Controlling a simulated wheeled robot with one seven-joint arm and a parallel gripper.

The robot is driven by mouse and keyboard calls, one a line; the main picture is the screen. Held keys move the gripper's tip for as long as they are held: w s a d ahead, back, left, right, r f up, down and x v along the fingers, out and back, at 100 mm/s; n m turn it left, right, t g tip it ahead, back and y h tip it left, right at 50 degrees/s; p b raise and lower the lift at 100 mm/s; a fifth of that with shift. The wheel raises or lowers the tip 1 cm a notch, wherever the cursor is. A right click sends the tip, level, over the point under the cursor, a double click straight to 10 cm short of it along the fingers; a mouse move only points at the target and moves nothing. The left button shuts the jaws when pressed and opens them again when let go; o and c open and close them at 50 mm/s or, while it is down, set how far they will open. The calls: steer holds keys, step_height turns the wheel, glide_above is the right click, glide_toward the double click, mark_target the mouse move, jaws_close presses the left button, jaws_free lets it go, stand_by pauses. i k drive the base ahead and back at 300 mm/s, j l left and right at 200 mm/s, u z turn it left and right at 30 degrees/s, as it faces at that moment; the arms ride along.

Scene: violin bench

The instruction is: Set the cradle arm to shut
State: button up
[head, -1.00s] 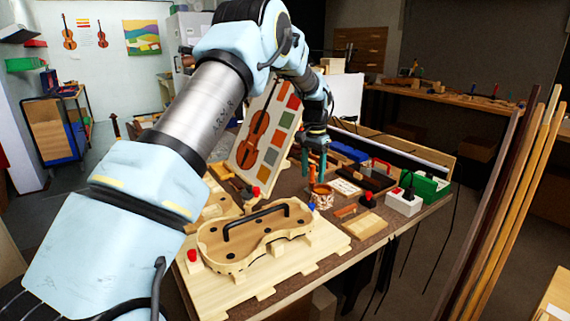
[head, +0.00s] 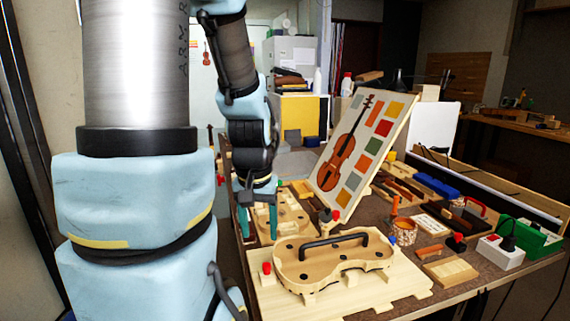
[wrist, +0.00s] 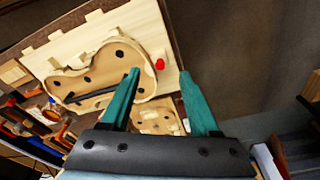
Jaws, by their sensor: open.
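My gripper (head: 258,236) is open and empty, its two teal fingers pointing down at the left of the bench; it also shows in the wrist view (wrist: 160,73). Just behind and beside it lies a pale wooden piece with cut-outs (head: 289,219), which shows between the fingers in the wrist view (wrist: 155,122). A violin-shaped wooden form (head: 310,271) with a black arched handle (head: 333,241) sits on a pale board (head: 350,299), to the right of my gripper. A red knob (head: 266,268) stands at the board's left. I cannot tell which part is the cradle arm.
A tilted panel with a violin picture and colour swatches (head: 360,150) stands behind. Farther right are a small pot (head: 404,232), a white box (head: 500,252) and a green box (head: 530,238). A dark stand with a red knob (head: 335,214) is near the panel's foot.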

mark_target(336, 214)
steer(key=i+j, duration=0.4)
steer(key=j, duration=0.2)
steer(key=i+j, duration=0.45)
steer(key=j, duration=0.15)
steer(key=i, duration=0.15)
